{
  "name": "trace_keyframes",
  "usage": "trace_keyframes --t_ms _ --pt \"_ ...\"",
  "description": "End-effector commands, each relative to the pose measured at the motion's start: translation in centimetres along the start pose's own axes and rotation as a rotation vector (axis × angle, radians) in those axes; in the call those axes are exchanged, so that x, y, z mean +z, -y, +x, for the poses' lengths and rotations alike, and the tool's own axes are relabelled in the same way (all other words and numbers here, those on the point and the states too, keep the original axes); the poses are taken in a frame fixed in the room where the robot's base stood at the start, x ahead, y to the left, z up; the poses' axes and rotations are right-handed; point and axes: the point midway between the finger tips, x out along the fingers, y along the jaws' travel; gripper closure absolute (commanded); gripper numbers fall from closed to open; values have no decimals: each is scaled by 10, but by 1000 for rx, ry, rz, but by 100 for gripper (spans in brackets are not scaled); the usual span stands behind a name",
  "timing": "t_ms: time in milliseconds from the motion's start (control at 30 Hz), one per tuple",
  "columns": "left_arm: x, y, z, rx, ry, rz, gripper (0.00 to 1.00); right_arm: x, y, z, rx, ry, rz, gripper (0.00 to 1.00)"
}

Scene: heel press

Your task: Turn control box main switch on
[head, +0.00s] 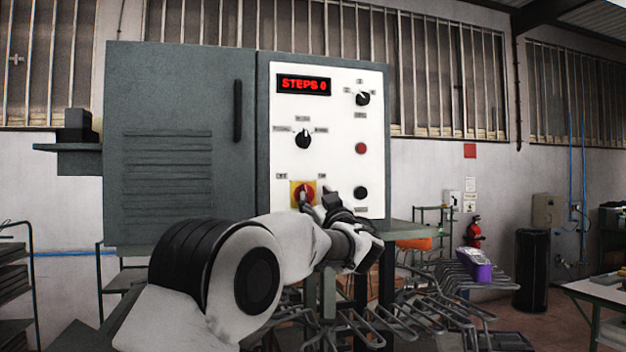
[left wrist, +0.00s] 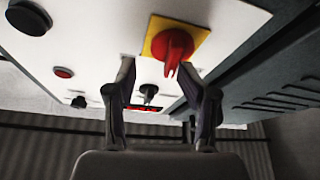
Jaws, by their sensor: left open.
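The control box has a white panel (head: 335,125) facing me. Its main switch (head: 302,194) is a red knob on a yellow square plate, low on the panel's left side. My left gripper (head: 318,196) is at the panel by the switch and partly covers it. In the left wrist view, the red switch knob (left wrist: 174,48) lies just beyond the open fingertips (left wrist: 160,78), nearer the right one. The picture there is upside down. The fingers look empty, and I cannot tell if they touch the knob. My right gripper is not in view.
The panel also has a red display (head: 303,85) reading "STEPS 0", black knobs (head: 303,139), a red button (head: 361,148) and a black button (head: 361,193). A grey cabinet door (head: 180,140) with a dark handle is left. Metal racks and a purple-and-white shoe (head: 473,264) are lower right.

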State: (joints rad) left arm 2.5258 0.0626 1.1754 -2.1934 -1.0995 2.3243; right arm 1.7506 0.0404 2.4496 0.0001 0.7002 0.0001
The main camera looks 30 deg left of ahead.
Motion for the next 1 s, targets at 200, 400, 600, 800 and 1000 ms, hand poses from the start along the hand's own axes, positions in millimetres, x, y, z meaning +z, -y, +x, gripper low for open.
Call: trace_keyframes --t_ms 200,400,600,800,1000 --pt "-2 2 9 -2 -2 -4 61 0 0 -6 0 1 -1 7" --pt "-1 2 9 -1 -1 -2 95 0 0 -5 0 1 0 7" --pt "-2 0 8 2 -2 -2 100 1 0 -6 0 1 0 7" --pt "-3 0 8 3 -4 -2 100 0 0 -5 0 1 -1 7" --pt "-4 -1 8 6 -6 0 100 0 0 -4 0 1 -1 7"
